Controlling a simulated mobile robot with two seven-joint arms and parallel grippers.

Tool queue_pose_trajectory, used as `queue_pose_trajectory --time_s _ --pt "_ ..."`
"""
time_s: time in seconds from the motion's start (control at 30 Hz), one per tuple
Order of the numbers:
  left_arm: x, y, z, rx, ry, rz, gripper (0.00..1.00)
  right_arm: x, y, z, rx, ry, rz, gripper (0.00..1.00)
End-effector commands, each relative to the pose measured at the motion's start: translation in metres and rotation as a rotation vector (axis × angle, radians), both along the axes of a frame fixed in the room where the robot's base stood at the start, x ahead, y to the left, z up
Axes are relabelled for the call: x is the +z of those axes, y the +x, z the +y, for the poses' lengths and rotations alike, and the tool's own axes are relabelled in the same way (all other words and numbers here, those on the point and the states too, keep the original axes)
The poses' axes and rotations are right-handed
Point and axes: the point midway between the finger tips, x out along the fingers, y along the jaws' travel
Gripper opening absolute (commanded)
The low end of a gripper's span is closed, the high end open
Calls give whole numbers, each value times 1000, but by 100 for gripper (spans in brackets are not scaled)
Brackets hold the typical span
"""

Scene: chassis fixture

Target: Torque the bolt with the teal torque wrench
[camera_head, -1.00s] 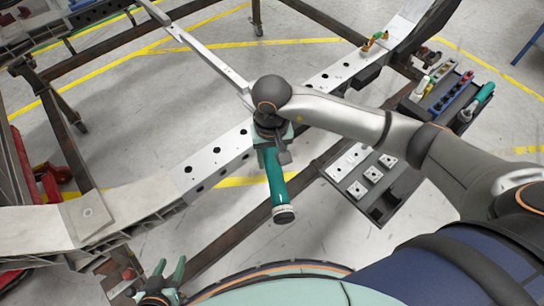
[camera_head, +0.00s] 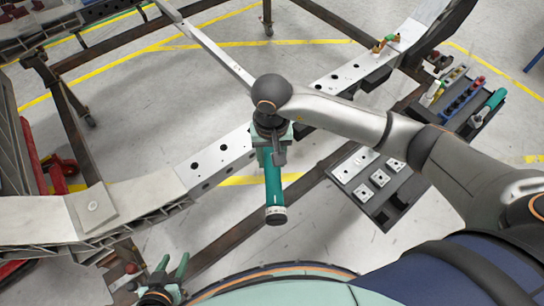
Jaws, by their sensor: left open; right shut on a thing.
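The teal torque wrench (camera_head: 273,188) hangs in my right gripper (camera_head: 271,142), which is shut on it. The wrench's teal handle and dark end point down in the picture, towards me. My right wrist covers the wrench's head, and the bolt cannot be made out. The gripper is at the silver chassis rail (camera_head: 214,163), but I cannot tell whether the wrench touches it. My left gripper (camera_head: 171,267) is open and empty at the bottom left, with its two teal fingers apart.
A dark tray (camera_head: 371,205) with several square metal pieces is on the right. Beyond it, a tool tray (camera_head: 470,122) holds small parts and another teal-handled tool (camera_head: 490,104). Dark frame beams (camera_head: 222,238) cross below the rail. Red equipment (camera_head: 57,172) stands at left.

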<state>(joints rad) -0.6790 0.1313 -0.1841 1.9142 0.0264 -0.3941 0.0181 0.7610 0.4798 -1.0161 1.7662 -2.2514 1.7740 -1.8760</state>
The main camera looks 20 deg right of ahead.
Motion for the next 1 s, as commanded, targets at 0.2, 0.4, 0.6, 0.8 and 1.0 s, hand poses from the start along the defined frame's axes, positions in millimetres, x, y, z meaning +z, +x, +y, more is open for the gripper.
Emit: queue_pose_trajectory --time_s 0.2,0.4,0.6,0.8,1.0 --pt "-2 0 0 0 0 0 50 0 3 4 -23 -1 -3 0" --pt "-1 0 0 0 0 0 50 2 3 3 -22 -1 -3 0" --pt "1 0 0 0 0 0 50 6 3 3 -22 0 -5 0" --pt "3 0 0 0 0 0 50 10 3 3 -21 0 -6 0" --pt "5 0 0 0 0 0 50 14 3 4 -20 1 -7 0"
